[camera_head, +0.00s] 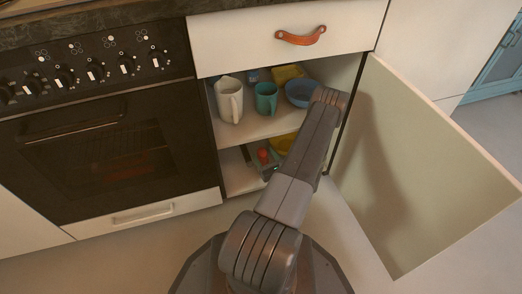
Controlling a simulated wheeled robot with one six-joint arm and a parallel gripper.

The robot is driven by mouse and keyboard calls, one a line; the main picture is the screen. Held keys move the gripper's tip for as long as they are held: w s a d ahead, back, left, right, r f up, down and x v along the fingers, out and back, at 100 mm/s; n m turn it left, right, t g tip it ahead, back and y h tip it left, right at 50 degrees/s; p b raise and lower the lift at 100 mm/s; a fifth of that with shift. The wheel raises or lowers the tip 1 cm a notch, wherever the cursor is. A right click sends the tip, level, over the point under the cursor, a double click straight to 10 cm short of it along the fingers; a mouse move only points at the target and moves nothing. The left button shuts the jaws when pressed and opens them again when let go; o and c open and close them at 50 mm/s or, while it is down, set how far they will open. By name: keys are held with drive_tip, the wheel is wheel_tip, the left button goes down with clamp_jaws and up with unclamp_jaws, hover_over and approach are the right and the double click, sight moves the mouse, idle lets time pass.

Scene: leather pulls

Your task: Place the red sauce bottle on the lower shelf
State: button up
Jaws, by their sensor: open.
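The red sauce bottle shows as a small red shape (263,156) low in the open cabinet, at the lower shelf (236,172). Most of it is hidden by grey parts of my gripper and arm. My gripper (260,163) is right at the red shape, with grey parts to its left and below it. The jaws are open; whether they touch the bottle I cannot tell. My forearm reaches into the cabinet from the front and hides the right part of both shelves.
The upper shelf holds a white pitcher (229,100), a teal mug (266,99), a blue bowl (299,93) and a yellow item (288,74). A yellow object (283,143) is on the lower level. The cabinet door (430,170) stands open at right; an oven (100,140) is at left.

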drive_tip(key=p+v, duration=0.2)
drive_tip(key=v, duration=0.6)
drive_tip(key=shift+s, duration=0.25)
drive_tip(key=shift+d, duration=0.1)
idle(0.6)
